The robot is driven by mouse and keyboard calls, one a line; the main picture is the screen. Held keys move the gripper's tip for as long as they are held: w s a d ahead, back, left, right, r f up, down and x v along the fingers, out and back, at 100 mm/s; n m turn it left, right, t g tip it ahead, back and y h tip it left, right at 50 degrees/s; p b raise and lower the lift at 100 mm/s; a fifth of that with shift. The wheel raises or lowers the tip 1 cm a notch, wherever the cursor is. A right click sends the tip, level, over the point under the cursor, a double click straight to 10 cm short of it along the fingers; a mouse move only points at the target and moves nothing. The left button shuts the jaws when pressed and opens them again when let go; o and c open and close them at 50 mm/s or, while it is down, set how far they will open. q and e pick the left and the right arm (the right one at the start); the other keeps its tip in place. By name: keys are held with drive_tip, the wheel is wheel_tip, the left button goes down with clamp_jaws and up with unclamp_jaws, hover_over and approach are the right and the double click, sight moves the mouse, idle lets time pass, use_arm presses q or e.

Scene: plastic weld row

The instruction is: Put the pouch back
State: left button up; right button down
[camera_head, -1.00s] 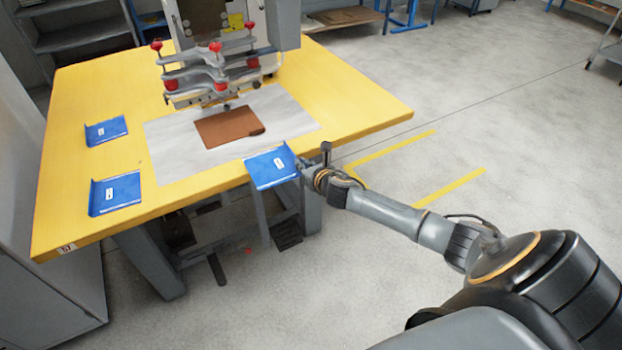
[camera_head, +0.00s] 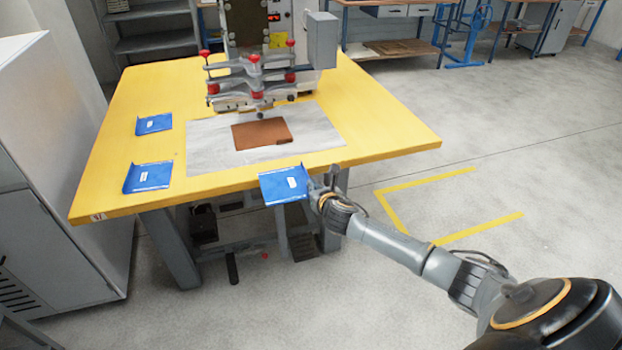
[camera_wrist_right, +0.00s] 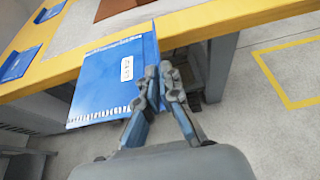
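A flat blue pouch (camera_head: 285,186) with a white label is at the table's front edge, partly beyond it. It also shows large in the right wrist view (camera_wrist_right: 104,78). My right gripper (camera_head: 319,190) is at the pouch's right side. In the right wrist view its fingers (camera_wrist_right: 163,88) are closed together on the pouch's edge. Two similar blue pieces lie on the left of the table, one farther back (camera_head: 154,124) and one nearer (camera_head: 148,177). Whether the held pouch touches the table is hard to tell. My left gripper is out of view.
The yellow table (camera_head: 105,180) carries a pale sheet (camera_head: 210,150) with a brown piece (camera_head: 262,135) on it. A machine with red knobs (camera_head: 254,75) stands behind them. A grey cabinet (camera_head: 60,220) is at the left. Floor right of the table is open.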

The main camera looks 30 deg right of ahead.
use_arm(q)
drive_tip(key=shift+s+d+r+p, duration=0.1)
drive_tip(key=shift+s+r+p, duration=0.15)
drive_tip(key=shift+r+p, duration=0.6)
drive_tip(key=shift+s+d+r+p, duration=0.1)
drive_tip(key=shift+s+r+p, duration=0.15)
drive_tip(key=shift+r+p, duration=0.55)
use_arm(e)
drive_tip(key=s+a, duration=0.3)
drive_tip(key=s, duration=0.9)
drive_tip(key=shift+s, duration=0.15)
